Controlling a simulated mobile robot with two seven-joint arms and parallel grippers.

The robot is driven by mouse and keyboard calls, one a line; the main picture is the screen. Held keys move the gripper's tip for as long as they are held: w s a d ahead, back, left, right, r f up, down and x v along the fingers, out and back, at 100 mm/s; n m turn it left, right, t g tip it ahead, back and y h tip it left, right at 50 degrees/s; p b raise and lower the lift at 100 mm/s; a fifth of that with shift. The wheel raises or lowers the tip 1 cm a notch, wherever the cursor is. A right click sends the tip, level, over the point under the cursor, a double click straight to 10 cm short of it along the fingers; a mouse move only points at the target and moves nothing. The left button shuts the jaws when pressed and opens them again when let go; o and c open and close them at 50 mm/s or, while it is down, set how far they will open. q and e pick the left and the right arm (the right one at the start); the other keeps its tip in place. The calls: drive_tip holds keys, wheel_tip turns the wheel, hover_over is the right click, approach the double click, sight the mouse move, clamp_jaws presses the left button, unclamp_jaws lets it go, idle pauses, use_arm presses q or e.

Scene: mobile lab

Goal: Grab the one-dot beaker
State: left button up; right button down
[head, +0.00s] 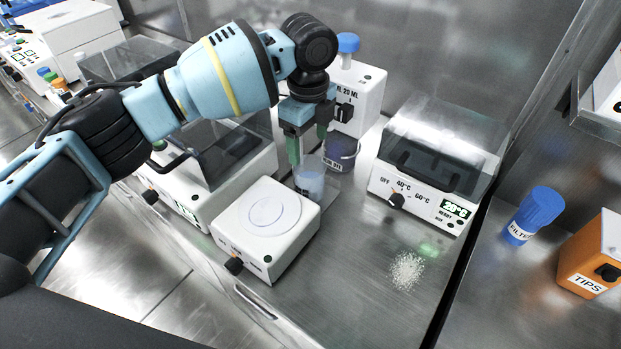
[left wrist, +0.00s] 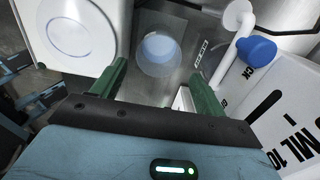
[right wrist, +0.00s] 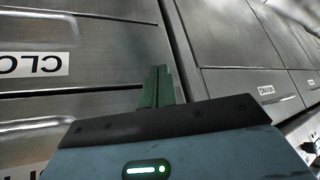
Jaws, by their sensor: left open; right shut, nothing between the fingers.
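A clear glass beaker (head: 309,185) with pale blue liquid stands on the bench, just right of a white plate device. It also shows in the left wrist view (left wrist: 160,52), beyond and between the fingertips. I cannot make out any dot on it. My left gripper (head: 308,145) points down over the beaker, its green fingers apart and empty; in the left wrist view the fingers (left wrist: 159,75) frame the beaker without visibly gripping it. My right gripper (right wrist: 158,72) shows only in the right wrist view, fingers together and empty, in front of drawer fronts.
The white plate device (head: 243,245) is close on the beaker's left. A labelled dark-liquid vessel (head: 342,154) and a blue-capped dispenser (head: 360,95) stand behind. A heater box (head: 431,175) is to the right. White granules (head: 407,270) lie on otherwise clear bench in front.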

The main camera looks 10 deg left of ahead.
sight(309, 161)
use_arm(q)
wheel_tip(309, 161, down, 6)
drive_tip(key=shift+f, duration=0.1)
drive_tip(key=shift+s+f, duration=0.1)
drive_tip(key=shift+f, duration=2.5)
drive_tip(key=c, duration=0.8)
drive_tip(key=shift+r, duration=0.15)
wheel_tip(309, 161, up, 18)
drive_tip(key=shift+p, duration=0.35)
